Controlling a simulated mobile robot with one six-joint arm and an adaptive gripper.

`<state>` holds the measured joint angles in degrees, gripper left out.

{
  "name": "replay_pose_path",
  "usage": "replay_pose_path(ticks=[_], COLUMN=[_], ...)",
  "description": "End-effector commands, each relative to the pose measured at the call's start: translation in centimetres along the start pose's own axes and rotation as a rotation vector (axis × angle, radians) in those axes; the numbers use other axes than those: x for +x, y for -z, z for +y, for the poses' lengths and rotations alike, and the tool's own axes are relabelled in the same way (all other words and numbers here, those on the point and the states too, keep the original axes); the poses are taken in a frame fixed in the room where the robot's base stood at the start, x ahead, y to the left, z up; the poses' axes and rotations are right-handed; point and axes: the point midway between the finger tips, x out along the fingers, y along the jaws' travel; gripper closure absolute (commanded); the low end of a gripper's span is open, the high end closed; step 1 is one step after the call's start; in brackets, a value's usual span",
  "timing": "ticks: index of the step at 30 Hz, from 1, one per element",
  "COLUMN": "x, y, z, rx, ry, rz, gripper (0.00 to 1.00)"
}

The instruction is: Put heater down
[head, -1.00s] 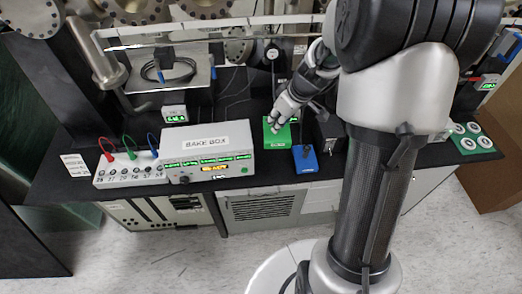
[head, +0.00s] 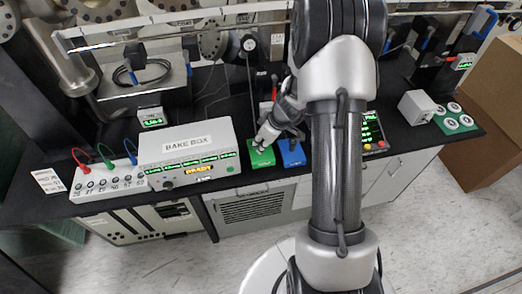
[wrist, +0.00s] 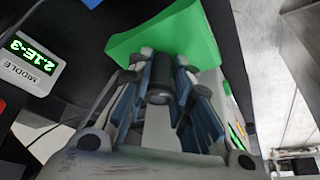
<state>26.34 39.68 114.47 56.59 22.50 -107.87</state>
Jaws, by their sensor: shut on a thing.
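My gripper (head: 264,138) is at the green pad (head: 260,157) on the black bench, just right of the bake box. In the wrist view its fingers (wrist: 165,88) are shut around a short dark cylinder (wrist: 161,78), which I take to be the heater. The green pad (wrist: 165,35) shows directly behind the cylinder. I cannot tell whether the cylinder touches the pad. In the head view the fingers hide the cylinder.
The bake box (head: 187,155) stands left of the green pad, and a blue pad (head: 291,153) lies right of it. A small "MIDDLE" readout (wrist: 30,65) shows in the wrist view. A white box (head: 417,107) and a green plate with white discs (head: 458,118) are farther right.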

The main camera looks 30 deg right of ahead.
Motion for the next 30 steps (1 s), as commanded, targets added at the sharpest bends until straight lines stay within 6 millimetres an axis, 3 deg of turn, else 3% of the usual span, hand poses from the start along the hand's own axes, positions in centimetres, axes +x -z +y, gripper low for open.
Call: replay_pose_path(ticks=[3,6,18,19,30], x=[2.2,3.0,3.3,3.3,3.2], y=[-0.9,-1.3,-1.4,-1.4,-1.4], z=[-0.1,0.0,0.0,0.0,0.0], rx=[0.002,0.001,0.000,0.000,0.001], ry=[0.003,0.000,0.000,0.000,0.001], rz=[-0.002,-0.001,0.000,-0.001,-0.001], gripper=[1.00,1.00,1.00,0.80,0.57])
